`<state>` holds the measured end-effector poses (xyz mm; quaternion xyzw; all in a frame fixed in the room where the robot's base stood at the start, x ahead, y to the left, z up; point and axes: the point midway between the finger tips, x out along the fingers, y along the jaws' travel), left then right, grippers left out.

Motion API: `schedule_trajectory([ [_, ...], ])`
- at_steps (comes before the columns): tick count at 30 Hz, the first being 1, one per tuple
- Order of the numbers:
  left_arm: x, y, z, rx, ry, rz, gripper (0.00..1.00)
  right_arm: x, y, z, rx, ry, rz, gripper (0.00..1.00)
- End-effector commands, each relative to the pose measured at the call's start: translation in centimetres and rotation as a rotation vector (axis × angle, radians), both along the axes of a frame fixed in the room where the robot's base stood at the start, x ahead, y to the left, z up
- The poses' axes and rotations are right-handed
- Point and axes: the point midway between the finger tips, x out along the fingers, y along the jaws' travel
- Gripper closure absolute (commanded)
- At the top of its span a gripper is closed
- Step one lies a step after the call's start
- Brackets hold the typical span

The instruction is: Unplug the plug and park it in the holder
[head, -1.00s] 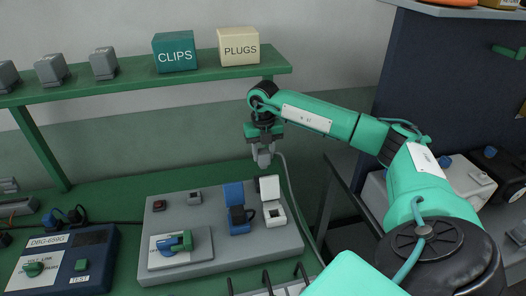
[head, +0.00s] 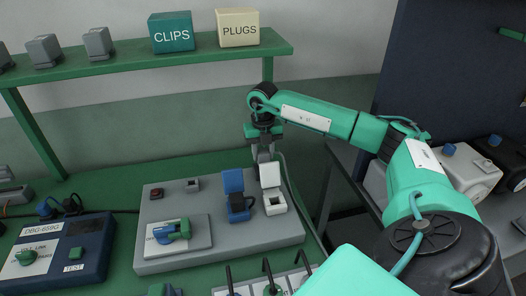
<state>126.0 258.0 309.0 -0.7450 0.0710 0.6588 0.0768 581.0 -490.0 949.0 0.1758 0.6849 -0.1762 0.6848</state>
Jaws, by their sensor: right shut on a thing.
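My right gripper (head: 264,154) points down and is shut on a small grey plug, mostly hidden by the fingers. It is just behind the raised white lid of the white socket box (head: 276,204). A pale cable (head: 294,190) runs from beside the gripper down to the right. The blue socket box (head: 238,207), also with its lid up, stands to the left on the grey panel (head: 200,254). I cannot tell whether the plug touches anything. A rack with black hooks (head: 267,268) at the bottom edge may be the holder. My left gripper is not in view.
The panel also carries a green-and-blue rotary switch (head: 172,232) and a red button (head: 156,193). A blue test box (head: 62,252) stands left. A green shelf (head: 140,58) above bears the CLIPS (head: 171,33) and PLUGS (head: 238,28) boxes.

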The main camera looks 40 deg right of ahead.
Motion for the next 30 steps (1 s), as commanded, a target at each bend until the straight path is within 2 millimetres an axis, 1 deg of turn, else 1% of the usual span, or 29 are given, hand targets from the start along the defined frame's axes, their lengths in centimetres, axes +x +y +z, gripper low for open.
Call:
schedule_trajectory([
  [30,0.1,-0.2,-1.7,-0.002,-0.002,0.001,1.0,-0.1,0.0,-2.8,0.0,0.0,0.0,1.0],
])
